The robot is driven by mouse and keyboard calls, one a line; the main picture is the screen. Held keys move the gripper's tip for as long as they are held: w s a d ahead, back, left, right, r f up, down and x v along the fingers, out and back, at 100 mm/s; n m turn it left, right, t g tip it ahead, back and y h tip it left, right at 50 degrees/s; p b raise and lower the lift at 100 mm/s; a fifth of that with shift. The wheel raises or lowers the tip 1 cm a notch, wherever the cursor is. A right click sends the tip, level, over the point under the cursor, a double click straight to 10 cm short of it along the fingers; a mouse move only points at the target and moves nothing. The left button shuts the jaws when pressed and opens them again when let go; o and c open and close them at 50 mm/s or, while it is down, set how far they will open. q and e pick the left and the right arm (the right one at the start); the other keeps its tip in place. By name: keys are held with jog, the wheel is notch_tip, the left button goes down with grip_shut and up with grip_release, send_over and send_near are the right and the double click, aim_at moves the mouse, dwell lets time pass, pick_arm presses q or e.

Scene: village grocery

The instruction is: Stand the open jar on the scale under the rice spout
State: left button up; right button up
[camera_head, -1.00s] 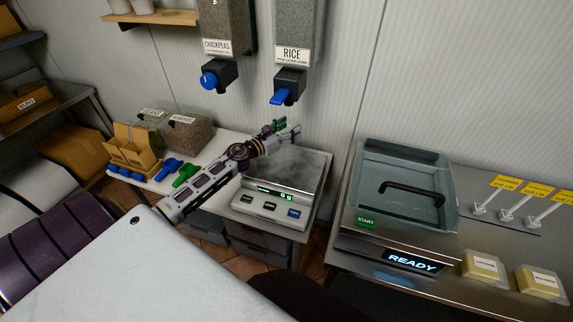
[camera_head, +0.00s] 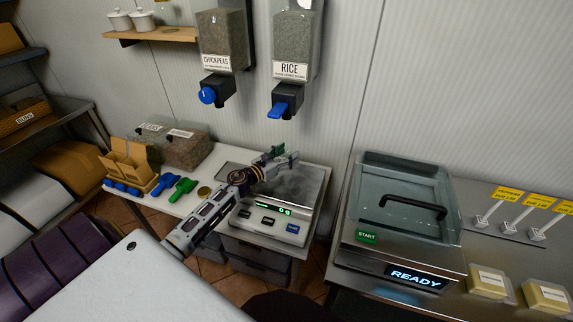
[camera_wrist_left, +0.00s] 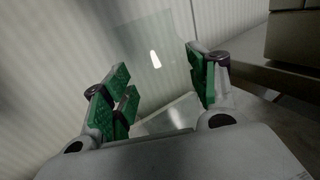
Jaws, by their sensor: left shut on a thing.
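My left gripper (camera_head: 278,158) is over the back left of the scale (camera_head: 267,222), whose display shows 0 g. In the left wrist view its green-padded fingers (camera_wrist_left: 160,95) are apart, closed around clear glass (camera_wrist_left: 155,60), which looks like the jar. The jar's outline is hardly visible in the head view, and I cannot tell whether its base touches the scale plate (camera_head: 308,190). The rice dispenser (camera_head: 291,45) hangs on the wall, with its blue-levered spout (camera_head: 287,104) above the scale. My right gripper is out of view.
Left of the scale are a round brass-coloured disc (camera_head: 204,191), green scoop (camera_head: 181,188), blue scoop (camera_head: 163,184) and clear bins (camera_head: 187,148). The chickpeas dispenser (camera_head: 222,45) hangs left of the rice. A sealing machine (camera_head: 400,215) reading READY stands right, across a gap.

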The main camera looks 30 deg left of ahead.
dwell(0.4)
pick_arm(q)
jog(key=shift+f+b, duration=0.3)
jog(key=shift+f, duration=1.75)
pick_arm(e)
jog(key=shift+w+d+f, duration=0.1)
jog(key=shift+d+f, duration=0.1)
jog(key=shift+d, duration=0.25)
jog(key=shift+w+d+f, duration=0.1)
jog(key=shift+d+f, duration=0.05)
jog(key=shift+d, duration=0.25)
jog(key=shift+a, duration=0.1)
pick_arm(q)
jog(key=shift+f, duration=0.15)
jog(key=o, duration=1.1)
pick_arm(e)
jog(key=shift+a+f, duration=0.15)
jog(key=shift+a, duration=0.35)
